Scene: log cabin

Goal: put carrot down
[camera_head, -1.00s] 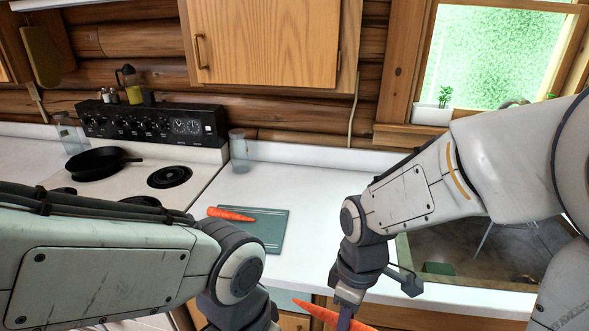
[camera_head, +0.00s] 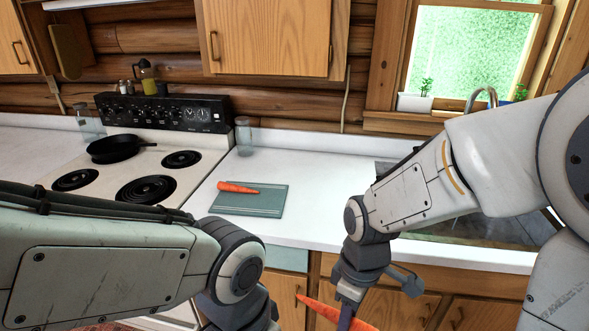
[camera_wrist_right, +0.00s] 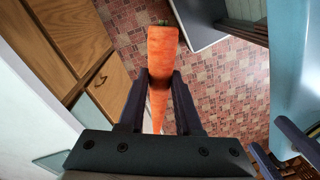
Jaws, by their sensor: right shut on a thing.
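One orange carrot (camera_head: 326,311) is in my right gripper (camera_head: 347,318), low in front of the cabinets and below the counter's front edge. In the right wrist view the carrot (camera_wrist_right: 161,62) sits between the two dark fingers of the right gripper (camera_wrist_right: 160,88), which are shut on it. A second carrot (camera_head: 238,188) lies on the teal cutting board (camera_head: 262,208) on the counter. My left arm comes in from the left; its gripper fingers are not visible.
The white counter (camera_head: 315,215) is clear right of the board. A sink (camera_head: 480,232) lies further right. A stove with a black pan (camera_head: 118,149) is at left, and a glass jar (camera_head: 243,136) stands behind the board. Tiled floor (camera_wrist_right: 225,85) shows below the held carrot.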

